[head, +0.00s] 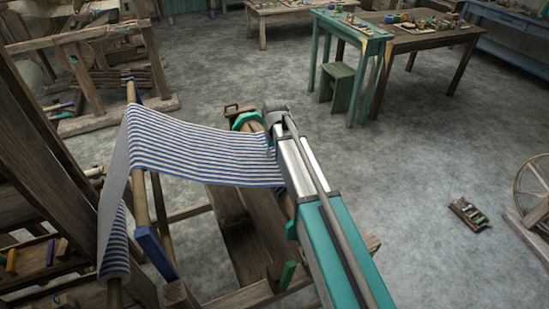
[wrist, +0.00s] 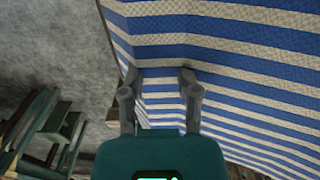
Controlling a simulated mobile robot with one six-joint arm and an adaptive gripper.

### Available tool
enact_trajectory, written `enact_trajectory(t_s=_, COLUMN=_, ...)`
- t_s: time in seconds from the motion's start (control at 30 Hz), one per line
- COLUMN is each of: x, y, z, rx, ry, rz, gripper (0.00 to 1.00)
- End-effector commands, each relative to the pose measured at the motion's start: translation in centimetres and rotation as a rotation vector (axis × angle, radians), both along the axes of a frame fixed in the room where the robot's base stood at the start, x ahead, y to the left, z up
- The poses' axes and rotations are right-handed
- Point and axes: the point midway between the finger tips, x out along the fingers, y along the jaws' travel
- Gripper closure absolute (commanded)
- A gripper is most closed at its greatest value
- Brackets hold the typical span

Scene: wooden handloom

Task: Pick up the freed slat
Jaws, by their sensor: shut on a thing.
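The blue-and-white striped cloth (head: 200,152) runs from a wooden bar of the loom at left across to the end of my arm. It also fills the right of the wrist view (wrist: 240,70). My gripper (wrist: 158,77) is shut on the cloth near its edge, and the cloth is creased between the fingers. A thin brown strip (wrist: 106,28) shows along the cloth's left edge in the wrist view; I cannot tell whether it is the slat. In the head view my arm hides the fingers. No separate slat shows clearly.
The wooden loom frame (head: 62,140) stands at left, close to the cloth. A wooden bench (head: 262,245) lies below the cloth and my arm. A teal table (head: 352,32), a green stool (head: 338,88) and a spinning wheel (head: 533,190) stand farther off.

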Motion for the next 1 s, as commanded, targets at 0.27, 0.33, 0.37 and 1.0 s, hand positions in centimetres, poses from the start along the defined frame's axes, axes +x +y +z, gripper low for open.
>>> enact_trajectory(t_s=0.27, x=0.0, y=0.0, z=0.1, rx=0.000, ry=0.000, rz=0.000, gripper=1.00)
enact_trajectory(t_s=0.33, x=0.0, y=0.0, z=0.3, rx=0.000, ry=0.000, rz=0.000, gripper=1.00)
enact_trajectory(t_s=0.37, x=0.0, y=0.0, z=0.4, rx=0.000, ry=0.000, rz=0.000, gripper=1.00)
enact_trajectory(t_s=1.0, x=-2.2, y=0.2, z=6.0, rx=0.000, ry=0.000, rz=0.001, gripper=1.00)
